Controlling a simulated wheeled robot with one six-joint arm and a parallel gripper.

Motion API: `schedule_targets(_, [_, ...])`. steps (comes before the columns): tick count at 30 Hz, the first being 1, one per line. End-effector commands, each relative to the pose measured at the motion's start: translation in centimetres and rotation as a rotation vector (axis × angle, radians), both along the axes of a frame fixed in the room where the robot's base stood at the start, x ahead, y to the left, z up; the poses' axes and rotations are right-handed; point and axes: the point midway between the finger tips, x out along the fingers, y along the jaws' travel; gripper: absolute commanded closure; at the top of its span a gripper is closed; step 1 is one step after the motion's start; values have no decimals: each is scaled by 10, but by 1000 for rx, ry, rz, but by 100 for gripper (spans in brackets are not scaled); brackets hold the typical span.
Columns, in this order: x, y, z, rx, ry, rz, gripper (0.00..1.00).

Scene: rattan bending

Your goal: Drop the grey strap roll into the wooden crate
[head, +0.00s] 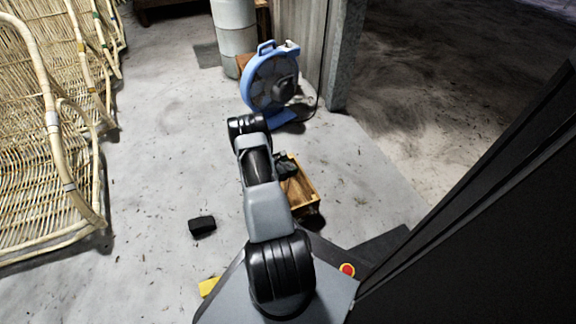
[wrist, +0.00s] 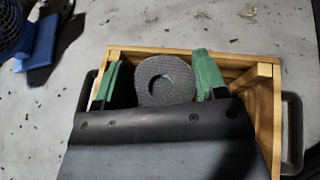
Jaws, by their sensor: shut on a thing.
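The grey strap roll (wrist: 152,92) is a ribbed disc with a crescent-shaped hole, seen between the green-padded fingers of my gripper (wrist: 160,76) in the wrist view. My gripper is shut on it. The wooden crate (wrist: 262,105), open-topped with dark side handles, lies beneath the gripper and roll in the wrist view. Its near part is hidden by the gripper body. In the head view the crate (head: 306,202) stands on the floor, partly behind my arm. My gripper (head: 284,163) is a small dark shape over its far-left part there; the roll cannot be made out.
A blue fan-like machine (head: 272,82) stands beyond the crate. Woven rattan chairs (head: 40,150) fill the left side. A small black block (head: 202,225) lies on the floor left of my arm. A pale drum (head: 235,40) stands at the back. The concrete floor between is mostly clear.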

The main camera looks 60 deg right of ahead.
Motion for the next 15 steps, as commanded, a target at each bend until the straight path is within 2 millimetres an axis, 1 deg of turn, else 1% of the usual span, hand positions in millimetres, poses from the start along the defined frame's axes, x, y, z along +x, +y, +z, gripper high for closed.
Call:
schedule_targets(1, [0, 0, -5, -1, 0, 1, 58])
schedule_targets(3, [0, 0, -7, -1, -1, 1, 58])
schedule_targets(10, [0, 0, -6, -1, -1, 1, 58])
schedule_targets(11, [0, 0, -6, -1, 0, 1, 34])
schedule_targets(15, [0, 0, -6, 0, 0, 1, 20])
